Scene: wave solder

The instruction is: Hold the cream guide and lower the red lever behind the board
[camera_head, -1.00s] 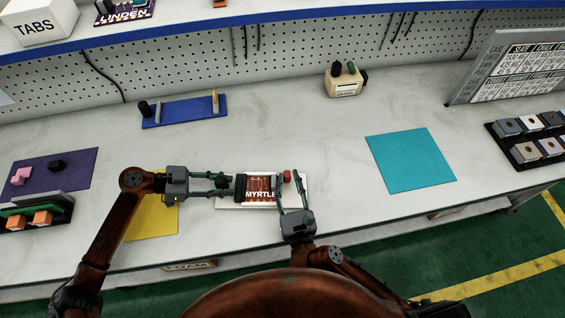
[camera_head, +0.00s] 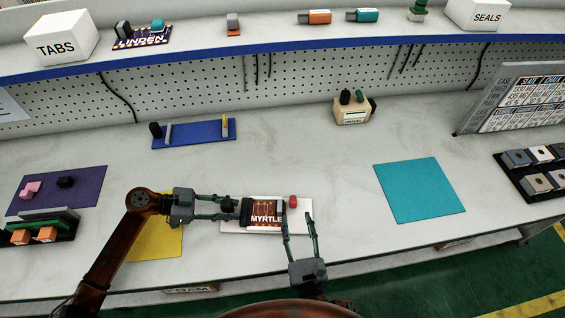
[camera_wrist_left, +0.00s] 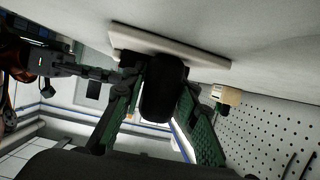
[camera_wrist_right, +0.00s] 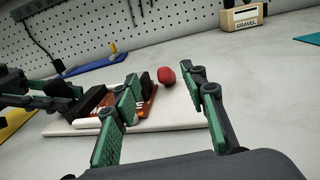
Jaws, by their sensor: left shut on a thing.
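The brown board marked MYRTLE (camera_head: 265,211) lies on a pale cream plate (camera_head: 238,230), between black end pieces. I cannot pick out a separate cream guide. A red knob (camera_head: 293,201), likely the lever's top, stands at the board's right end; it also shows in the right wrist view (camera_wrist_right: 167,77). My left gripper (camera_head: 232,207) is shut on a black rounded piece (camera_wrist_left: 163,88) at the board's left end. My right gripper (camera_head: 297,217) is open and empty, in front of the red knob and apart from it; its fingers also show in the right wrist view (camera_wrist_right: 165,86).
A yellow mat (camera_head: 160,243) lies under my left arm. A teal mat (camera_head: 420,190) lies right. Behind are a blue fixture (camera_head: 195,133) and a cream GRAVEL box (camera_head: 352,117). A purple mat (camera_head: 85,185) lies left.

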